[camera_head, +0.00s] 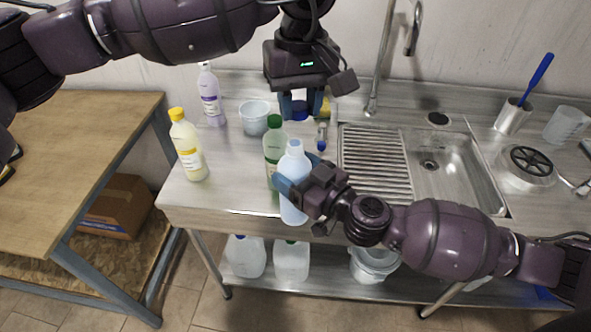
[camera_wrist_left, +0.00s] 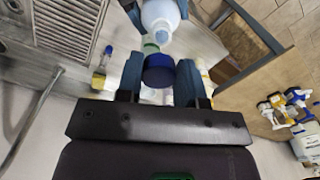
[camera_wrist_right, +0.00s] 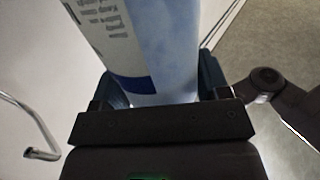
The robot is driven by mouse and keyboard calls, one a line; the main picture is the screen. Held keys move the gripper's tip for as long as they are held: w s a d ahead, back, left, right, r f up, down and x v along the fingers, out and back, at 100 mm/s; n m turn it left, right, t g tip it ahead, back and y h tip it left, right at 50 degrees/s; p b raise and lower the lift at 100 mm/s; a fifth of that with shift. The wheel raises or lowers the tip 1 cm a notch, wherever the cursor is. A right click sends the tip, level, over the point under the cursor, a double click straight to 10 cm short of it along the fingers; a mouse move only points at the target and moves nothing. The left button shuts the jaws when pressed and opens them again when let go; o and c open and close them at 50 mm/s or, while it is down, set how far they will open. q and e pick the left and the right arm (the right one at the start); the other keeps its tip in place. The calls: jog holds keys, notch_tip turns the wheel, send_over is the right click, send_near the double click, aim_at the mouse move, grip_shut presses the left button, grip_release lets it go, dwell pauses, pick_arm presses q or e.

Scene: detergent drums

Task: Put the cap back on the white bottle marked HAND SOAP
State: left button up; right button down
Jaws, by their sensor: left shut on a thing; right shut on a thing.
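My left gripper (camera_head: 299,110) is shut on a dark blue cap (camera_wrist_left: 159,71), held above the counter. The white bottle (camera_head: 293,185) has a pale, uncapped neck and stands roughly upright in my right gripper (camera_head: 292,187), which is shut around its body near the counter's front edge. In the right wrist view the bottle (camera_wrist_right: 165,45) fills the space between the fingers, with part of a printed label; its wording is not readable. In the left wrist view the bottle's neck (camera_wrist_left: 163,36) is beyond the cap, apart from it.
A green-capped bottle (camera_head: 274,150) stands close behind the white bottle. A yellow-capped bottle (camera_head: 188,148), a lilac bottle (camera_head: 210,98) and a cup (camera_head: 254,117) stand to the left. A small blue-ended item (camera_head: 322,137) is behind right. The sink (camera_head: 450,165) is at right.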

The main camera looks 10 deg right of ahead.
aim_at(295, 158)
pick_arm(q)
jog(key=shift+a+n, duration=0.4)
jog(key=shift+n, duration=0.4)
jog(key=shift+d+n, duration=0.1)
jog(key=shift+n, duration=0.3)
jog(key=shift+f, duration=0.1)
jog(key=shift+f, duration=1.95)
jog(key=shift+f, duration=0.9)
jog(key=shift+f, duration=0.55)
